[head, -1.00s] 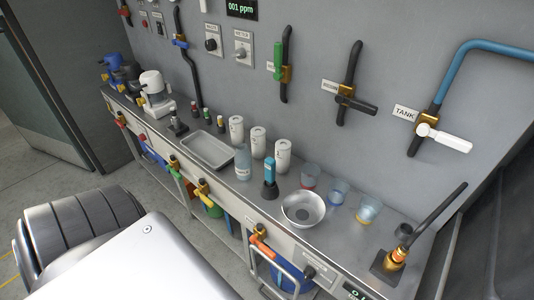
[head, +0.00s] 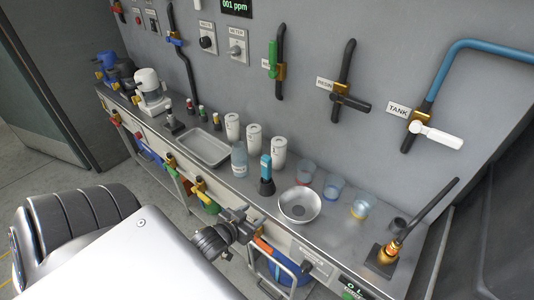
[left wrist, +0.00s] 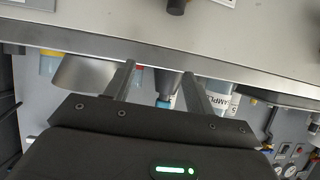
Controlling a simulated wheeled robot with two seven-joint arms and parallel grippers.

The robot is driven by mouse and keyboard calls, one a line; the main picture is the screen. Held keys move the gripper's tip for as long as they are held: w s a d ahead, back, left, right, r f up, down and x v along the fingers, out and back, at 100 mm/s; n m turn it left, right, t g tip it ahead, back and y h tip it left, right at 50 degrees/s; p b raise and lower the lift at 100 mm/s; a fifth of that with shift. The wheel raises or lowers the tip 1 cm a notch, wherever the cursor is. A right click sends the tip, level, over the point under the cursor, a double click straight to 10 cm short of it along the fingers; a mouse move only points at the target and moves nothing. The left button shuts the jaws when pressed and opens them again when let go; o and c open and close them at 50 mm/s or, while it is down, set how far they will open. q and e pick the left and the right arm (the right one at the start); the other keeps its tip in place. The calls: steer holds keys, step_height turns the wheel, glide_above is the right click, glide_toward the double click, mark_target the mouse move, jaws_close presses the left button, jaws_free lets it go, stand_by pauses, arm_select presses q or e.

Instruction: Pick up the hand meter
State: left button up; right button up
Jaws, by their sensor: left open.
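The hand meter (head: 266,168), a blue upright body on a dark flared base, stands on the steel counter. In the left wrist view its dark base (left wrist: 167,82) shows between my fingers, farther off. My left gripper (head: 248,219) is open and empty at the counter's front edge, in front of the meter and apart from it. Its two fingers also show in the left wrist view (left wrist: 158,78). My right gripper is in neither view.
A metal bowl (head: 299,205) stands right of the meter, a clear bottle (head: 239,160) and white canisters (head: 253,138) left and behind. Tinted cups (head: 333,187) stand farther right. An orange-handled valve (head: 264,244) sits on the counter front (head: 316,262).

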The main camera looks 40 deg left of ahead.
mark_target(264, 174)
arm_select(q)
steer(key=w+a+r+t, duration=0.1)
steer(key=w+r, duration=0.1)
steer(key=w+a+r+t+b, duration=0.1)
steer(key=w+r+t, duration=0.1)
steer(key=w+r, duration=0.1)
steer(key=w+a+r+t+b, duration=0.1)
steer(key=w+a+r+t, duration=0.1)
steer(key=w+r, duration=0.1)
steer(key=shift+h, duration=0.4)
steer(key=shift+w+r, duration=0.1)
steer(key=shift+w, duration=0.15)
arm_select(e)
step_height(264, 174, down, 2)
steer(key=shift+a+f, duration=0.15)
arm_select(q)
steer(key=w+b, duration=0.2)
steer(key=w, duration=0.1)
steer(key=shift+w, duration=0.25)
steer(key=shift+w+b, duration=0.5)
steer(key=shift+w, duration=0.25)
steer(key=shift+r, duration=0.1)
steer(key=shift+c, duration=0.3)
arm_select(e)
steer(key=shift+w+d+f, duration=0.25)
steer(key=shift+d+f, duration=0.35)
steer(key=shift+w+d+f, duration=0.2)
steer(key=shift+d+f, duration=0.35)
